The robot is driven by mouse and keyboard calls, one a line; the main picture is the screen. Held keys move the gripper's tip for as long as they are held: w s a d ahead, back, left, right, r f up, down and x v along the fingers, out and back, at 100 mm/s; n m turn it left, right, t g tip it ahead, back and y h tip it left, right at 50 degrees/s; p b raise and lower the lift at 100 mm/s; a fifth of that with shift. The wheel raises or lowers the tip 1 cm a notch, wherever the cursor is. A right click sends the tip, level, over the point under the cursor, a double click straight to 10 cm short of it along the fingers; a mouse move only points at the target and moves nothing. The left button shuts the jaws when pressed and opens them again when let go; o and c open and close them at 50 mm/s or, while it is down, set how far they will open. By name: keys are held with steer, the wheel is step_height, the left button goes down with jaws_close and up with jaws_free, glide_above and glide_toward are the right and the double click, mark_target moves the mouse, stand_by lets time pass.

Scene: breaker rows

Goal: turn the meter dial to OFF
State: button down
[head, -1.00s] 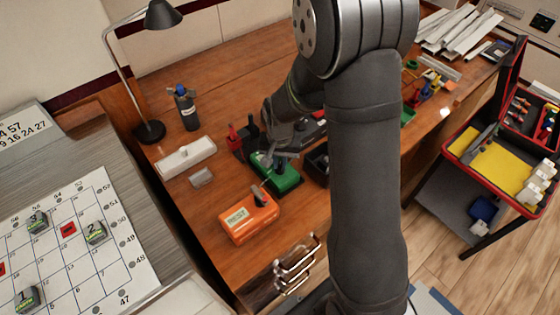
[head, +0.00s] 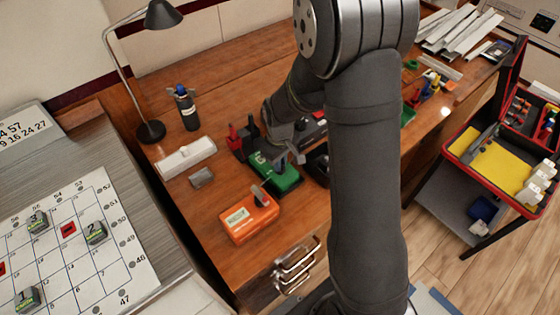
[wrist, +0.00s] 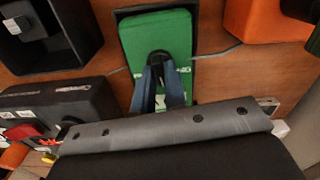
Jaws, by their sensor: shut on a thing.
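A green box (head: 285,184) stands on the wooden desk, and it fills the upper middle of the wrist view (wrist: 155,32). A black dial (wrist: 158,57) is on its face, with white marks beside it. My gripper (wrist: 161,75) reaches over the green box with its two fingers shut on the dial; it also shows in the head view (head: 289,157). The fingers hide part of the dial, and I cannot read its setting. I cannot read any lettering that names the green box as the meter.
An orange box (head: 248,222) with a pale label and dark lever stands in front of the green box. Dark boxes stand behind and right of it. A white bar (head: 187,158), bottle (head: 187,108) and lamp (head: 150,132) are to the left. The desk's left front is clear.

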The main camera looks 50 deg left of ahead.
steer(key=n, duration=0.5)
steer(key=shift+n, duration=2.3)
steer(key=c, duration=1.5)
jaws_free()
steer(key=shift+o, duration=0.2)
steer(key=shift+r, duration=0.1)
step_height(320, 180, up, 17)
steer(key=shift+r, duration=0.15)
